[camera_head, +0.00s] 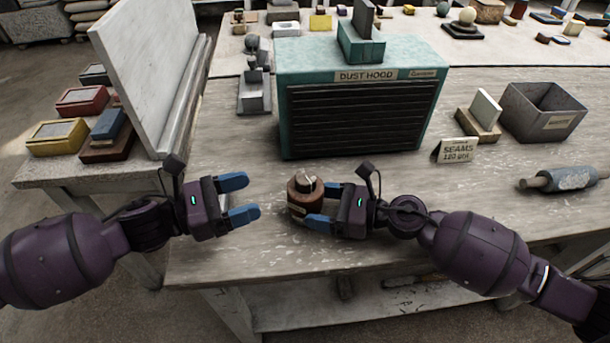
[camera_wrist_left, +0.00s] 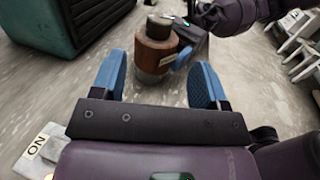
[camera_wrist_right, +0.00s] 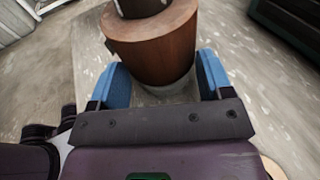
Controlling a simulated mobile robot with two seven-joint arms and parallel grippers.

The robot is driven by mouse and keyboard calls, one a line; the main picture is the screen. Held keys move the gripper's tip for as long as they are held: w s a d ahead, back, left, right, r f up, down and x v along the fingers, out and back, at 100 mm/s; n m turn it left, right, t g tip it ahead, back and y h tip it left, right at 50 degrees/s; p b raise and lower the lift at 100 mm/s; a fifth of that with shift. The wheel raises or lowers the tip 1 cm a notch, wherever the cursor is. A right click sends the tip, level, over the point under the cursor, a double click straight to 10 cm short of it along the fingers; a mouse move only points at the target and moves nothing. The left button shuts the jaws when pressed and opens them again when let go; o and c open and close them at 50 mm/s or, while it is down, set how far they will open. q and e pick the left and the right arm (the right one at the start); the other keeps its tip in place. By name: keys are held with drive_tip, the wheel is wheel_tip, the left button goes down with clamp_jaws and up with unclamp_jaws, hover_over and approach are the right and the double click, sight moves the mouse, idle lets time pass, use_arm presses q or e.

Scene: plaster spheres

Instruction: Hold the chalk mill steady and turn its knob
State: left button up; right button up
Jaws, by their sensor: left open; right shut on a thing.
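The chalk mill (camera_head: 302,196) is a brown wooden cylinder with a pale base and a narrower top, standing upright on the worn table. The left wrist view shows the mill (camera_wrist_left: 154,52) ahead, with a dark cap as its top. My right gripper (camera_head: 325,205) is shut on the mill's lower part from the right. In the right wrist view its blue fingers (camera_wrist_right: 160,85) sit on either side of the mill's body (camera_wrist_right: 155,48). My left gripper (camera_head: 245,199) is open and empty, to the left of the mill and apart from it.
A teal dust hood (camera_head: 357,108) stands behind the mill. A card sign (camera_head: 456,150), a grey metal bin (camera_head: 543,112) and a roller (camera_head: 565,179) lie to the right. A pale slab (camera_head: 150,70) leans at the left. The table's front edge is close.

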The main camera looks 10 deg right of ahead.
sight(306, 176)
use_arm(q)
drive_tip(key=x, duration=1.2)
drive_tip(key=shift+s, duration=0.1)
drive_tip(key=c, duration=0.9)
drive_tip(key=shift+c, duration=0.2)
drive_tip(key=shift+m+g, duration=0.4)
drive_tip(key=shift+g, duration=0.2)
drive_tip(key=m+g, duration=0.2)
drive_tip(key=g, duration=0.1)
drive_tip(key=shift+h, duration=0.3)
drive_tip(key=m+g, duration=0.2)
drive_tip(key=g, duration=0.1)
drive_tip(key=m+g+y, duration=0.1)
drive_tip(key=m+g, duration=0.1)
drive_tip(key=g, duration=0.2)
drive_tip(key=m+g+y, duration=0.2)
drive_tip(key=m+g, duration=0.1)
drive_tip(key=g, duration=0.1)
drive_tip(key=shift+m, duration=0.3)
drive_tip(key=shift+m+g+y, duration=1.7)
drive_tip(key=shift+g+y, duration=0.5)
